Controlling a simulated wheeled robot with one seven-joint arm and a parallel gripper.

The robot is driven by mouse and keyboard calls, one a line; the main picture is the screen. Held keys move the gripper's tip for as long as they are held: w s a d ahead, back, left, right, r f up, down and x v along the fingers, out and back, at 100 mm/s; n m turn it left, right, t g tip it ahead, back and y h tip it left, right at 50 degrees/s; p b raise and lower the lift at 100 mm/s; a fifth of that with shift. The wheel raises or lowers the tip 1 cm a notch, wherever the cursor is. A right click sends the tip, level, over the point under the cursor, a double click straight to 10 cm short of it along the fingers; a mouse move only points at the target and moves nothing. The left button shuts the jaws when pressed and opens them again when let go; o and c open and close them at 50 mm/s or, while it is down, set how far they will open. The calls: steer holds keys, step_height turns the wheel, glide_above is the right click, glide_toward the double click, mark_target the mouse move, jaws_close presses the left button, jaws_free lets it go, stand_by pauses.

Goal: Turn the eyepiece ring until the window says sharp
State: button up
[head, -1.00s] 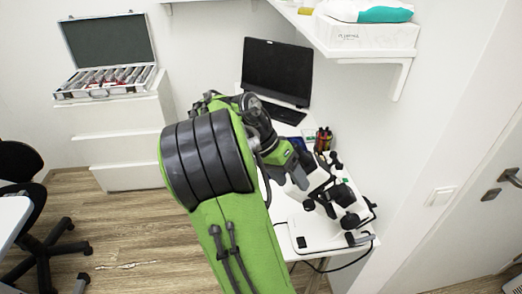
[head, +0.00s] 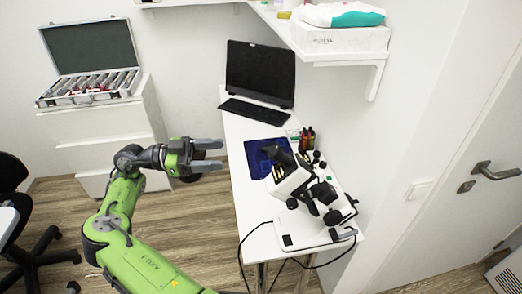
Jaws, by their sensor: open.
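A white and black optical instrument (head: 318,195) stands on the white table (head: 262,228) right of centre in the head view. Black tubes and knobs stick out from its upper part. I cannot single out the eyepiece ring, and no window or writing on it can be read at this size. My gripper (head: 220,156) is open and empty. It is left of the instrument, with its fingers pointing right and a clear gap between them and the instrument.
Small bottles (head: 307,138) stand near the wall. A shelf (head: 330,55) overhangs the table at right. A black cable (head: 245,262) hangs off the front edge.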

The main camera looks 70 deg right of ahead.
mark_target(272, 152)
steer(key=b+x, duration=0.5)
steer(key=x, duration=1.1)
steer(key=shift+f+b, duration=0.1)
steer(key=shift+b, duration=0.3)
steer(key=c, duration=1)
